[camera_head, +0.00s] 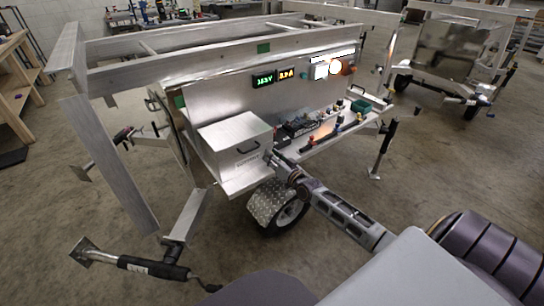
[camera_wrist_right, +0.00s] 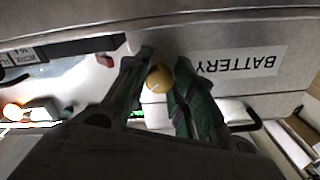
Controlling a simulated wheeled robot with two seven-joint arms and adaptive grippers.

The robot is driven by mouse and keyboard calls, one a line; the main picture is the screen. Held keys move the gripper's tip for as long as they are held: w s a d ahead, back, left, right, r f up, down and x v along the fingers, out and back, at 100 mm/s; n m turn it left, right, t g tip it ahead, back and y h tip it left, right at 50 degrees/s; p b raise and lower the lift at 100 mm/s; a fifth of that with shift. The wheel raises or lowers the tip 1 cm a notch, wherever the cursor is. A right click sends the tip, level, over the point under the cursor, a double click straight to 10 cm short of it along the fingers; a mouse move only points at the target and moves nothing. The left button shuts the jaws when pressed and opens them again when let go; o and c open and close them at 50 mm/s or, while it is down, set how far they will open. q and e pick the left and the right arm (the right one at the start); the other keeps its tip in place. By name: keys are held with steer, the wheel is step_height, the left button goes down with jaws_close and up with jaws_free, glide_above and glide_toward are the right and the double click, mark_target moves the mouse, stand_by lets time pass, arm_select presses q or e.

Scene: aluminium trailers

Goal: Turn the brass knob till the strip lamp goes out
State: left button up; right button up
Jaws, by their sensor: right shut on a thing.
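The brass knob (camera_wrist_right: 159,78) shows as a round yellow ball between my right gripper's (camera_wrist_right: 160,80) two dark fingers in the right wrist view. The fingers are closed on it from both sides, beside the box's BATTERY label. In the head view my right gripper (camera_head: 276,163) is at the right front corner of the silver battery box (camera_head: 228,142); the knob is hidden there. The strip lamp (camera_head: 346,53) is a bright white, lit bar at the top right of the trailer's upright panel. My left gripper is not in view.
The panel carries a green display (camera_head: 263,79), an amber display (camera_head: 286,74) and bright round lamps. A shelf with small coloured parts (camera_head: 330,130) lies right of the box. A wheel (camera_head: 290,214) is below my right arm. Another trailer (camera_head: 450,50) stands behind right.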

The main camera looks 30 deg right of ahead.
steer(key=shift+m, duration=0.3)
steer(key=o, duration=1)
steer(key=shift+o, duration=0.2)
steer(key=shift+s, duration=0.2)
steer(key=s, duration=1.1)
steer(key=shift+s+d, duration=0.3)
steer(key=shift+d, duration=0.15)
steer(key=shift+a, duration=0.1)
stand_by(0.3)
